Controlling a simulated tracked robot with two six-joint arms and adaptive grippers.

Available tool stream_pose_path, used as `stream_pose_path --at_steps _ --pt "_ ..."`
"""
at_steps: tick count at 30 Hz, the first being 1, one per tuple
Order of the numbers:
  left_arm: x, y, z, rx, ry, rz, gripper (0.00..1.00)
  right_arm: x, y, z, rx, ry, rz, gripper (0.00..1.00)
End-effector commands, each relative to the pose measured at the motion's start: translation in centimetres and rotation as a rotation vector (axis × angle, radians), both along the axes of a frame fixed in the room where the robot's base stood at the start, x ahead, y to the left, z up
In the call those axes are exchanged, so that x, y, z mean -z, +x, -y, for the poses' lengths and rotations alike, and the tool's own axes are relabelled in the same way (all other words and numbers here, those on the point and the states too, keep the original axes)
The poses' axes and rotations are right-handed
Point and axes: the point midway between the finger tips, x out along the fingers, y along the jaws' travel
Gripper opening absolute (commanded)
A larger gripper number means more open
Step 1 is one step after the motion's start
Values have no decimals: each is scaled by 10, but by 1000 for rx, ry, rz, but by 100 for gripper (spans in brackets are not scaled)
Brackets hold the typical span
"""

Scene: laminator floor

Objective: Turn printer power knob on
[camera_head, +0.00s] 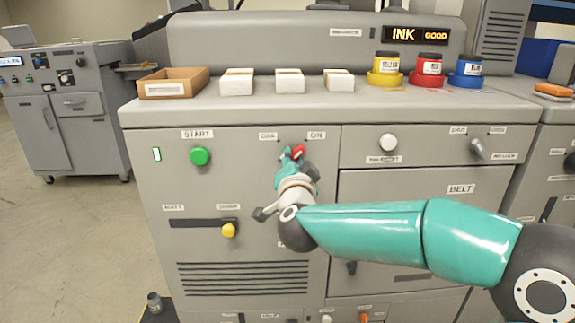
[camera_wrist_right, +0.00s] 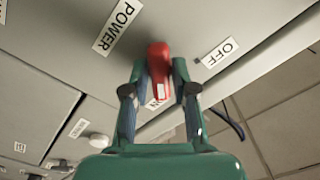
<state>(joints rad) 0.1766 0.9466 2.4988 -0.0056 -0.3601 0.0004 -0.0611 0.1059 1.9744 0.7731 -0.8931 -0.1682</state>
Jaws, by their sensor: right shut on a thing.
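The red power knob (camera_head: 298,152) sits on the grey printer's front panel, below and between the OFF label (camera_head: 268,136) and the ON label (camera_head: 316,135). My right gripper (camera_head: 292,155) is at the knob, its fingers closed on either side of it. In the right wrist view the red knob (camera_wrist_right: 158,62) stands between the fingertips of the right gripper (camera_wrist_right: 158,78). The POWER label (camera_wrist_right: 118,27) and the OFF label (camera_wrist_right: 218,52) show there too. The ON label is partly hidden behind the gripper. The knob's exact angle is hard to tell. My left gripper is not in view.
A green start button (camera_head: 200,156) and a yellow slider handle (camera_head: 228,230) are left of my gripper. A white knob (camera_head: 388,142) is to the right. An open box (camera_head: 173,82), small white boxes and ink jars (camera_head: 428,70) stand on the printer's top.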

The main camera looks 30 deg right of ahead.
Motion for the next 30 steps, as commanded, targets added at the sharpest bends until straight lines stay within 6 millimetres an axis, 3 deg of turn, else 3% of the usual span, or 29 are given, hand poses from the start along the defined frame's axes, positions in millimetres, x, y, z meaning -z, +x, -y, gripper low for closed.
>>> stream_pose_path --at_steps 8,9,13,23,30 --pt "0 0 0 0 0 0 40 2 2 -3 -10 -1 -7 0" --pt "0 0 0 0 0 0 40 2 2 -3 -10 -1 -7 30" --pt "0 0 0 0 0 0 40 2 2 -2 -7 0 -5 51" --pt "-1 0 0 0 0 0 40 1 -1 -2 -4 -1 -3 51" --pt "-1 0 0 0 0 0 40 0 -22 -16 -7 0 -2 51"
